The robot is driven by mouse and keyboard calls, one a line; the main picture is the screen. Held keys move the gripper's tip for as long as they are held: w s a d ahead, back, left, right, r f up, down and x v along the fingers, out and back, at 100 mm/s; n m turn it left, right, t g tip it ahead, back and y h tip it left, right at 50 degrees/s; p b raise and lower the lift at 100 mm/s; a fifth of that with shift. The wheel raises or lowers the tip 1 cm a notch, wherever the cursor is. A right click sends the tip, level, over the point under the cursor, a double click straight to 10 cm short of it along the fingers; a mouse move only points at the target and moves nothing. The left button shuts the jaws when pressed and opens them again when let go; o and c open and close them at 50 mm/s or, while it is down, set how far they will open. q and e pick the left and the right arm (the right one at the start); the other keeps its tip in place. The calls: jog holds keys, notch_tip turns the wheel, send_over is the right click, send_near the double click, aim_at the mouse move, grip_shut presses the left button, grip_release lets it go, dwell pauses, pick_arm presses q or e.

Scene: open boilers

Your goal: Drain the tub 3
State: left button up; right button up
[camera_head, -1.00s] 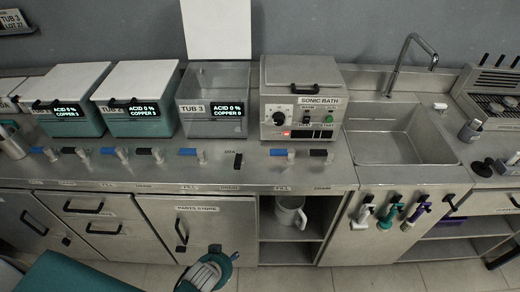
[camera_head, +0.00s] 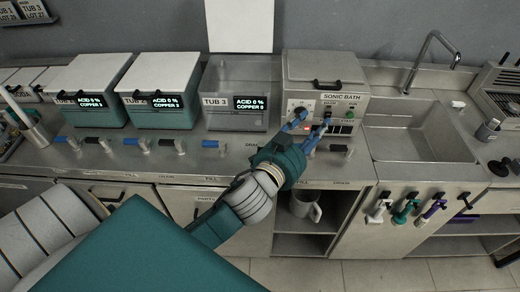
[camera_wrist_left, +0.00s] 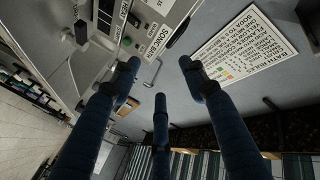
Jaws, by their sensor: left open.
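Tub 3 (camera_head: 237,118) stands on the counter with its lid (camera_head: 240,25) raised upright. Its display (camera_head: 250,103) reads acid 0 % and copper 0. Its blue fill lever (camera_head: 212,144) shows in front of it. Its black drain lever is hidden behind my left arm in the head view. My left gripper (camera_head: 308,128) is open, with blue fingers spread in front of the sonic bath, right of tub 3. In the left wrist view my gripper (camera_wrist_left: 158,75) has nothing between its fingers. My right gripper is not in view.
The sonic bath (camera_head: 325,75) stands right of tub 3, its front panel close to my fingers. A second black lever (camera_head: 342,149) sits below it. Two closed tubs stand left. The sink (camera_head: 415,135) is right. A mug (camera_head: 304,207) stands on the shelf below.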

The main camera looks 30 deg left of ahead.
pick_arm(q)
jog(key=w+d+r+m+t+h, duration=0.2)
jog(key=d+r+m+t+h, duration=0.1)
jog(key=d+r+m+h, duration=0.9)
jog(key=s+d+r+m+g+h, duration=0.3)
jog(key=s+d+m+g+h, duration=0.1)
jog(key=d+m+g+h, duration=0.35)
jog(key=m+g+y, duration=0.6)
jog(key=g+y, duration=0.7)
jog(key=y, duration=0.7)
send_over(258, 151)
jog(key=s, duration=0.1)
notch_tip(258, 151, down, 18)
jog(key=shift+t, duration=0.25)
jog(key=f+p, duration=0.1)
jog(key=f, duration=0.2)
jog(key=f+p, duration=0.1)
jog(key=f, duration=0.2)
jog(key=f+p, duration=0.1)
jog(key=f, duration=0.2)
jog(key=shift+s+d+f, duration=0.1)
jog(key=shift+d+f, duration=0.1)
jog(key=shift+d, duration=0.1)
jog(key=shift+f, duration=0.8)
